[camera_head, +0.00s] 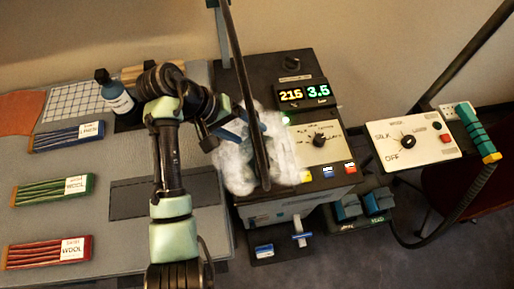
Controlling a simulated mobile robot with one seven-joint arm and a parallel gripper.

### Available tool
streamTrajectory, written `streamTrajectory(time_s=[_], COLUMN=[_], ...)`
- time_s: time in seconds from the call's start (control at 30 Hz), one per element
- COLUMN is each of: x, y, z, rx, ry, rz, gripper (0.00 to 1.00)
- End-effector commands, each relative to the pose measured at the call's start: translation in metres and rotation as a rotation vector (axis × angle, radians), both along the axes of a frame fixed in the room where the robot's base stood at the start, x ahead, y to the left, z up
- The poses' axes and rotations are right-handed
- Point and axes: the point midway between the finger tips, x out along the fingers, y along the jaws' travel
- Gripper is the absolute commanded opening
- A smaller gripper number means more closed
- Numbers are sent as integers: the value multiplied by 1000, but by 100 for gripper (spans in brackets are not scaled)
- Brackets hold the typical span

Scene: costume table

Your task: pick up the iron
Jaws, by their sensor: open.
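A white steam cloud (232,172) covers the left part of the dark station with the lit display. Inside it, a blue-grey shape (270,130) shows in part. It looks like the iron, but the steam and a dark upright bar hide most of it. My gripper (216,136) is at the left edge of the steam, close to that shape. Its jaws are open. Whether they touch the shape or stand around it cannot be told.
The station's display (304,95) reads 215 and 3.5. A dark bar (247,100) crosses in front of the steam. Thread bundles (52,188) and a blue bottle (116,98) are on the grey table (120,240). A control panel (414,145) and a teal-and-yellow handle (476,132) are at right.

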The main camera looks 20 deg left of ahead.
Motion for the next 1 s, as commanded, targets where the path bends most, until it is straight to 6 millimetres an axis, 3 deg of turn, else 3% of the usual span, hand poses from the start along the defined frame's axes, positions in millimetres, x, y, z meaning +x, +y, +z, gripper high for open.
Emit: streamTrajectory(time_s=[0.37,0.67,1.0], x=[19,20,20], y=[-19,-21,-21], z=[-39,-43,-43], rx=[0,2,1], ry=[2,-1,0], rz=[-1,0,-1], gripper=[73,71,10])
